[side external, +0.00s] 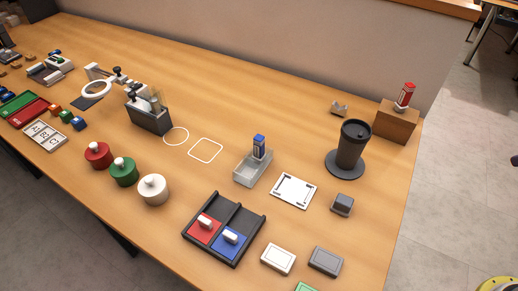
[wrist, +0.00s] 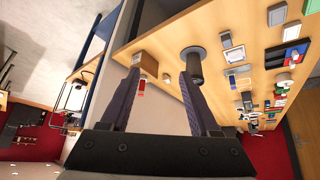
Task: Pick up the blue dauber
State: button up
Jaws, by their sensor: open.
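The blue dauber (side external: 259,147) is a small bottle with a blue cap and a pale body. It stands upright in a grey open tray (side external: 246,174) near the middle of the table in the side view. My gripper (wrist: 160,76) shows only in the wrist view, where its two dark fingers are apart with nothing held between them. It is well away from the tray.
A red dauber (side external: 405,94) stands on a wooden block (side external: 396,122) at the right end. A black cup (side external: 353,145) stands between block and tray. A white framed plate (side external: 293,190) lies right of the tray, and a black divided tray (side external: 190,231) in front.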

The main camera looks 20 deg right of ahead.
jog(key=w+a+r+n, duration=0.1)
jog(key=w+a+r, duration=0.1)
jog(key=w+r, duration=0.4)
jog(key=n+g+y, duration=0.3)
jog(key=n+g, duration=0.1)
jog(key=n, duration=0.3)
send_over(262, 139)
jog(key=s+d, duration=0.3)
notch_tip(262, 139, down, 15)
jog(key=x, duration=0.6)
jog(key=shift+w+a+f, duration=0.1)
jog(key=shift+a+f, duration=0.05)
jog(key=shift+a, duration=0.1)
jog(key=shift+w+x, duration=0.15)
jog(key=shift+x, duration=1.45)
jog(key=shift+w+x, duration=0.15)
jog(key=shift+x, duration=1.45)
jog(key=shift+d, duration=0.2)
jog(key=shift+c, duration=0.3)
